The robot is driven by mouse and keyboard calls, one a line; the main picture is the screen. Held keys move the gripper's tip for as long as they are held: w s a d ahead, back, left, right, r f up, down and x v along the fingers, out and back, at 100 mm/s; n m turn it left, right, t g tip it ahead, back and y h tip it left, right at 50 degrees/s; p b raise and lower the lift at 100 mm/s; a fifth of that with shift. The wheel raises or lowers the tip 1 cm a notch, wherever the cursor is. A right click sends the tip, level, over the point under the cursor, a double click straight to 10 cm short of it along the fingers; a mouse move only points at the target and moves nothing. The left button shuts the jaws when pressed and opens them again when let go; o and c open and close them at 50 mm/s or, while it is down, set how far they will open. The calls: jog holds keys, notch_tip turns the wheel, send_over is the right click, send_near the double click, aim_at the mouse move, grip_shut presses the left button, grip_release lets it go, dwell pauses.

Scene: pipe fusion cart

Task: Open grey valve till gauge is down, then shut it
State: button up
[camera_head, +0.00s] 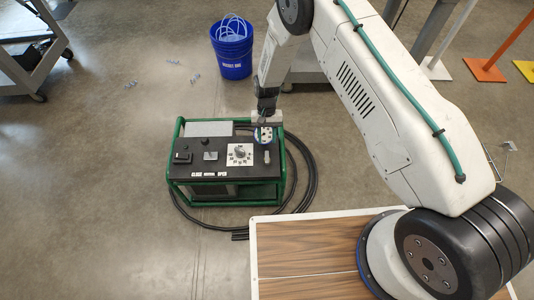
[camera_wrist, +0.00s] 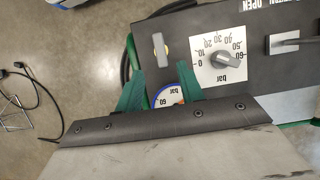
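The black control panel (camera_head: 222,163) sits on a green-framed cart. A narrow grey handle (camera_head: 267,156), perhaps the grey valve, stands at its right; the wrist view shows this handle (camera_wrist: 159,48) just beyond my fingertips. The round gauge (camera_head: 265,134) is behind it, under my gripper. In the head view my gripper (camera_head: 264,124) is over the panel's back right.
Black hoses (camera_head: 309,165) curl on the floor right of the cart. A blue bucket (camera_head: 231,52) stands behind. Floor left of the cart is free.

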aim_at(267, 157)
jog(key=x, duration=0.8)
jog(key=shift+s+f, duration=0.1)
jog(key=shift+f, duration=0.05)
grip_shut()
